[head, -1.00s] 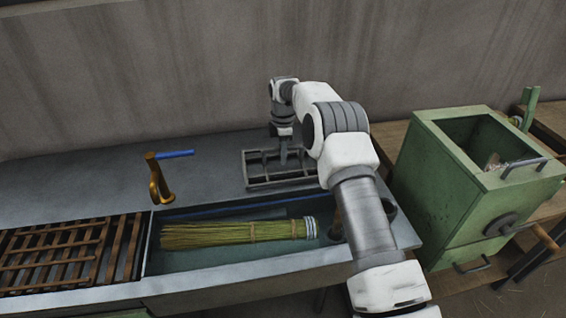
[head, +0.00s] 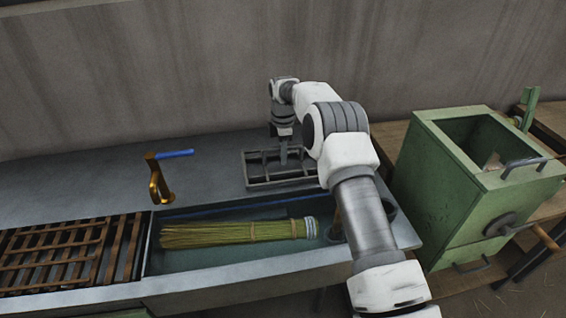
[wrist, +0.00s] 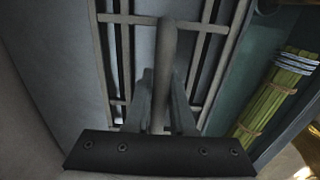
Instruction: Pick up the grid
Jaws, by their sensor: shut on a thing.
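The grid (head: 262,181) is a grey metal frame with crossbars. It lies on the grey counter behind the sink basin, at the centre of the head view. My gripper (head: 284,161) points down over the middle of the grid. In the wrist view the grid (wrist: 121,60) shows its bars, with a round upright handle (wrist: 168,50) in the middle. My gripper (wrist: 163,105) has one finger on each side of this handle and is shut on it. I cannot tell any gap between the grid and the counter.
A straw broom (head: 240,232) lies in the sink basin (head: 200,265) in front of the grid. A brass tap with a blue lever (head: 175,154) stands to the left. A rusty slatted rack (head: 65,255) is further left. A green box (head: 450,175) stands to the right.

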